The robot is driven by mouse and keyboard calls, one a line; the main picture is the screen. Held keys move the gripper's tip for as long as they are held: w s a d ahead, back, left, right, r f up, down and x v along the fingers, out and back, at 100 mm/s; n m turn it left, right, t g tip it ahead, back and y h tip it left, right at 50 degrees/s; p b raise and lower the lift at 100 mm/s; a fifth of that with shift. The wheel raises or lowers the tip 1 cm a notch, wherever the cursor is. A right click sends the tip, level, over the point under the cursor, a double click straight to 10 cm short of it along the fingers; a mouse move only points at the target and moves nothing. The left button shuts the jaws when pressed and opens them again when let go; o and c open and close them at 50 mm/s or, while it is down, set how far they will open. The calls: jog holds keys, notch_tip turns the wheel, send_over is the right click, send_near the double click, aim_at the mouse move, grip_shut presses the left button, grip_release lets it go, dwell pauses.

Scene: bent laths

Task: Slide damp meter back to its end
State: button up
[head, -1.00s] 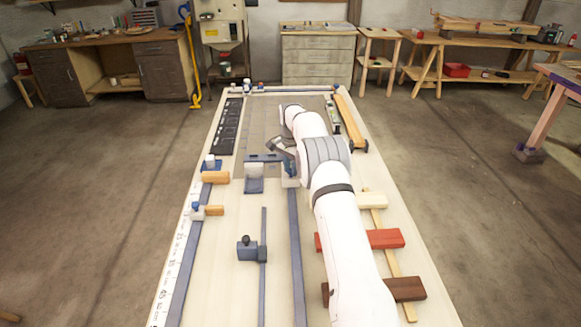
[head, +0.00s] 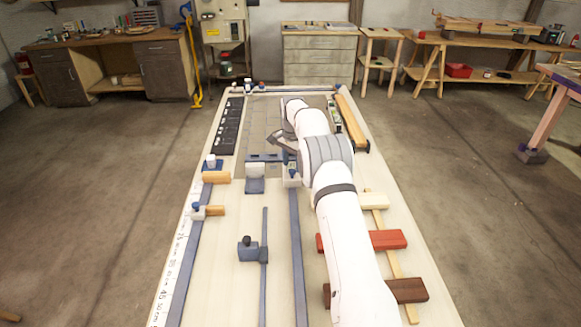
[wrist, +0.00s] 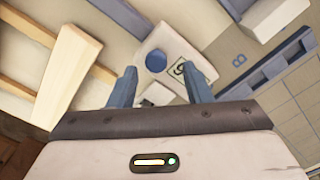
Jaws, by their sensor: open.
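The likely damp meter, a white block with a round blue knob and a small marked label (wrist: 178,50), lies below my gripper (wrist: 160,76) in the wrist view. In the head view it shows as a small pale and blue block (head: 292,179) at the far end of a long blue rail (head: 296,250). My gripper is open, with one blue finger on each side of the meter's near part. I cannot tell whether the fingers touch it. In the head view my arm hides most of the gripper.
A white block on a blue foot (head: 255,172) stands just left of the meter. A blue sliding stop (head: 247,250) sits on a thin bar at the front. Red (head: 385,240), dark brown (head: 405,290) and pale (head: 373,201) wooden blocks lie right of the rail.

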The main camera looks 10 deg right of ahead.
notch_tip(320, 180, up, 5)
jog(key=shift+r, duration=0.55)
jog(key=s+r+n+t, duration=0.1)
jog(key=s+r+n, duration=0.2)
jog(key=s+r, duration=0.7)
jog(key=s+r+n+t, duration=0.1)
jog(key=s+r+n, duration=0.1)
jog(key=s+r, duration=0.8)
jog(key=s+f+n, duration=0.2)
jog(key=s+f, duration=0.2)
jog(key=s, duration=1.1)
jog(key=s+f+n+t, duration=0.1)
jog(key=s+f+n, duration=0.2)
jog(key=s, duration=1.2)
jog(key=shift+s+f, duration=0.15)
jog(key=shift+f, duration=0.7)
